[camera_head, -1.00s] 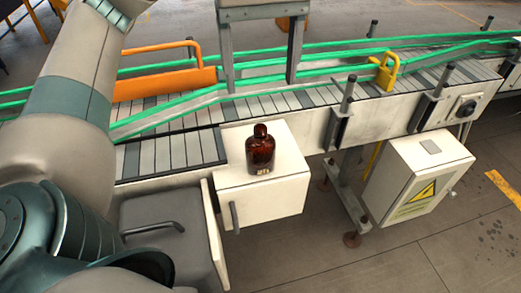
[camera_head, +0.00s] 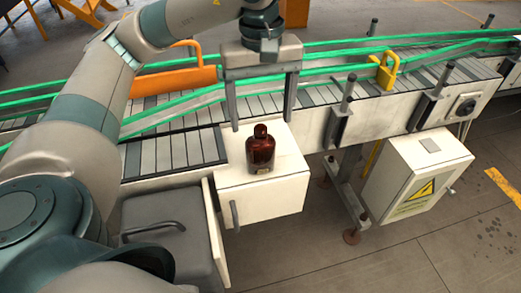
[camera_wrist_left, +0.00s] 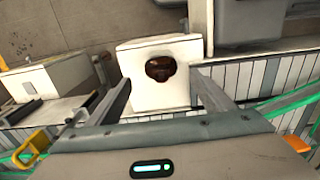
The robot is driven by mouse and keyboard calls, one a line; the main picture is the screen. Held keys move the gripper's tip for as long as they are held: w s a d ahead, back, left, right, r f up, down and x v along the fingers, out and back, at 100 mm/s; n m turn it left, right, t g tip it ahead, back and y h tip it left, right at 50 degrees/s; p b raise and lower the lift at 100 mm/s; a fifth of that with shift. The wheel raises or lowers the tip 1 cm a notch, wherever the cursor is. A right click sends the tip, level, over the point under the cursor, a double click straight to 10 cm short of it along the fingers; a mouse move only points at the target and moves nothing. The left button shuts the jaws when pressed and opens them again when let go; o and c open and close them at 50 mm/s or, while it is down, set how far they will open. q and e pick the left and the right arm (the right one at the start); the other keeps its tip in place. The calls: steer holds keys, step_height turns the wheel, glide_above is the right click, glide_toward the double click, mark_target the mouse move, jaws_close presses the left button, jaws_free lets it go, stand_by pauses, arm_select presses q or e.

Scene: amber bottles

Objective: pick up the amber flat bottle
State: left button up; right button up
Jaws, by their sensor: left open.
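The amber flat bottle (camera_head: 261,150) stands upright on the white top of a small cabinet (camera_head: 262,192). In the left wrist view the bottle (camera_wrist_left: 161,69) shows from above, in the gap ahead of the fingers. My left gripper (camera_head: 262,125) is open and empty, with its fingers pointing down. In the head view its two fingertips lie to either side of and above the bottle's cap; they do not touch it. The left wrist view shows the same open gripper (camera_wrist_left: 161,80). My right gripper is not in view.
A conveyor (camera_head: 170,150) with green rails runs behind the cabinet. An orange guard (camera_head: 175,80) and a yellow bracket (camera_head: 385,70) stand along it. A grey drawer (camera_head: 170,235) is to the left. A white electrical box (camera_head: 415,175) is at the right.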

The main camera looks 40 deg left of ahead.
mark_target(260, 127)
arm_select(q)
step_height(260, 127, down, 3)
steer(key=shift+r+p, duration=0.1)
steer(key=shift+p, duration=0.25)
steer(key=shift+f, duration=0.25)
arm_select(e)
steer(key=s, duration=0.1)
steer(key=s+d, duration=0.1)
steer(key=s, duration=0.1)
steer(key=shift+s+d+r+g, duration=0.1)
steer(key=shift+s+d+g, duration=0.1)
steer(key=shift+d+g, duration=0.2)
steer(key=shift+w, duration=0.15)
arm_select(q)
steer(key=shift+f, duration=0.1)
steer(key=shift+s+f+p, duration=0.1)
steer(key=shift+f+p, duration=0.5)
steer(key=shift+p, duration=0.1)
step_height(260, 127, down, 3)
steer(key=shift+s+f+p, duration=0.1)
steer(key=shift+p, duration=0.55)
steer(key=shift+f, duration=0.3)
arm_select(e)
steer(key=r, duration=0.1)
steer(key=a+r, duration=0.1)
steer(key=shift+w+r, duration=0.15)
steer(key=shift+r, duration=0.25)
